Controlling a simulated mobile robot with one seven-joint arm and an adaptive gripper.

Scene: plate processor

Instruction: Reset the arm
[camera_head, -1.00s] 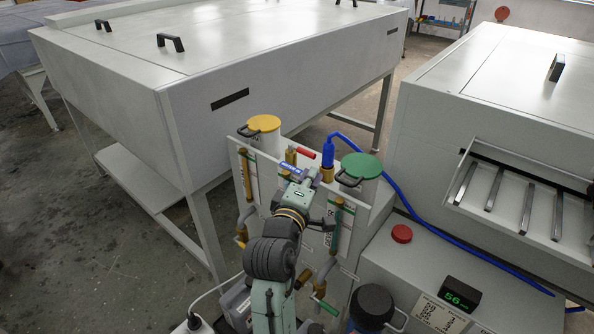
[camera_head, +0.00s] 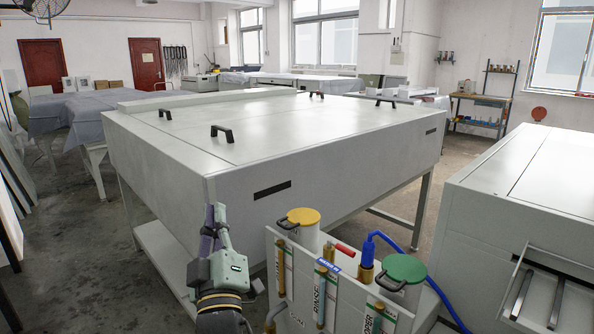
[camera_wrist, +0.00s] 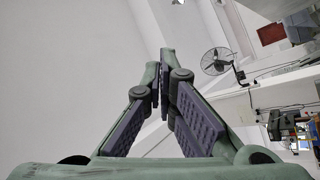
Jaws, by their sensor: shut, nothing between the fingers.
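My gripper (camera_head: 213,210) is in the lower middle of the head view, pointing up, in front of the near corner of the big white machine. In the wrist view its two green fingers with dark purple pads (camera_wrist: 163,75) meet at the tips. It is shut and empty. My wrist and the gripper's green body show below it; the rest of my arm is out of the picture.
The white machine (camera_head: 280,135) with black handles fills the middle. To the gripper's right stand a yellow-lidded container (camera_head: 303,217), a green-lidded container (camera_head: 405,268) and a blue hose (camera_head: 385,238). Bare floor (camera_head: 85,225) lies left.

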